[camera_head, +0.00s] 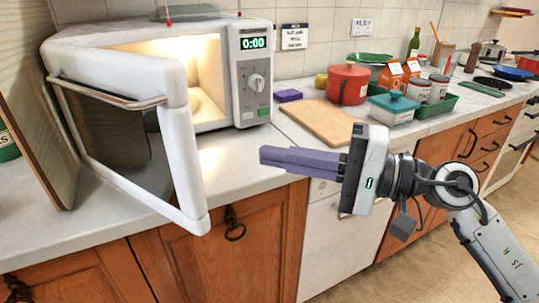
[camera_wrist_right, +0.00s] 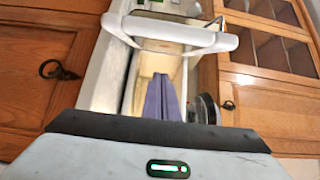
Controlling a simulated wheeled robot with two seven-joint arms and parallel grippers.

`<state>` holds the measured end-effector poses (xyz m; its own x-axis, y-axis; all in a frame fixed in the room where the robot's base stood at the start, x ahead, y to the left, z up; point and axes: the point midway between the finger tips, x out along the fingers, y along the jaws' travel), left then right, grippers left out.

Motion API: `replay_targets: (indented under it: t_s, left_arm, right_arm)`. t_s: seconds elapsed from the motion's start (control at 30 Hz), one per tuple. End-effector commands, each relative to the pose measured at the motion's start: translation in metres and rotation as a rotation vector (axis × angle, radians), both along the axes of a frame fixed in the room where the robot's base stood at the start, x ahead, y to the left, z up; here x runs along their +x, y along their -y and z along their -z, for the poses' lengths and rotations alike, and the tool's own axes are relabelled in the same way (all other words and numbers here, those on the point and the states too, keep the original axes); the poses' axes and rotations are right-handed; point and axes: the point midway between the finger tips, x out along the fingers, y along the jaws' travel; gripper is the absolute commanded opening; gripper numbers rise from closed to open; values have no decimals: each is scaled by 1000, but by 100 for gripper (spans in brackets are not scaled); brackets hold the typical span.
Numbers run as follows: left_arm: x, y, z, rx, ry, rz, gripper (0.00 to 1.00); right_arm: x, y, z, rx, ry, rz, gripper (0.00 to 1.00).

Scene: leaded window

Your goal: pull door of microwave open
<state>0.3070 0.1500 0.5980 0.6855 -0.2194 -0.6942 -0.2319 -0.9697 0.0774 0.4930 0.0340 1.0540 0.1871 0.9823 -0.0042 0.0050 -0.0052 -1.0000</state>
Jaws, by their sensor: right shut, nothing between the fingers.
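The white microwave (camera_head: 238,100) stands on the counter with its inside lit and its display reading 0:00. Its door (camera_head: 190,160) is swung wide open toward the front left, with a metal bar handle (camera_head: 105,94) along its top edge. The door also shows in the right wrist view (camera_wrist_right: 180,36). My right gripper (camera_head: 264,157) has purple fingers shut together with nothing between them. It is in front of the counter, to the right of the door and apart from it. The fingers also show in the right wrist view (camera_wrist_right: 163,98). My left gripper is not in view.
A wooden board (camera_head: 322,122), a red pot (camera_head: 348,84) and a teal-lidded dish (camera_head: 393,105) sit right of the microwave. A tall brown panel (camera_head: 40,140) leans left of the door. Wooden cabinets (camera_head: 215,245) are below the counter.

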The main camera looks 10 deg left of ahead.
Motion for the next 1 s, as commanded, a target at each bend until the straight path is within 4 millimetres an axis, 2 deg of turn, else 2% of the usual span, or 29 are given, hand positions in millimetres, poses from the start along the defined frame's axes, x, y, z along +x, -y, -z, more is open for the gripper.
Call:
replay_targets:
  t_s: [0.03, 0.2, 0.37, 0.43, 0.6, 1.0]
  left_arm:
    - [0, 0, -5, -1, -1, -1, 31]
    - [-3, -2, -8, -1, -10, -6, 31]
    - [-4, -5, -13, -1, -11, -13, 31]
    - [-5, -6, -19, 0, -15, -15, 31]
    - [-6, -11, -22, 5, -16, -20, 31]
    - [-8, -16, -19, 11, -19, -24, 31]
  right_arm:
    - [1, -11, -5, 4, -2, -3, 0]
    - [8, -48, -6, 7, -4, -3, 0]
    - [14, -80, -5, 6, -4, -2, 0]
    - [1, -82, -5, 3, -5, -2, 0]
    - [-16, -89, -3, 4, -5, 0, 0]
    - [-22, -92, -1, 5, -4, 1, 0]
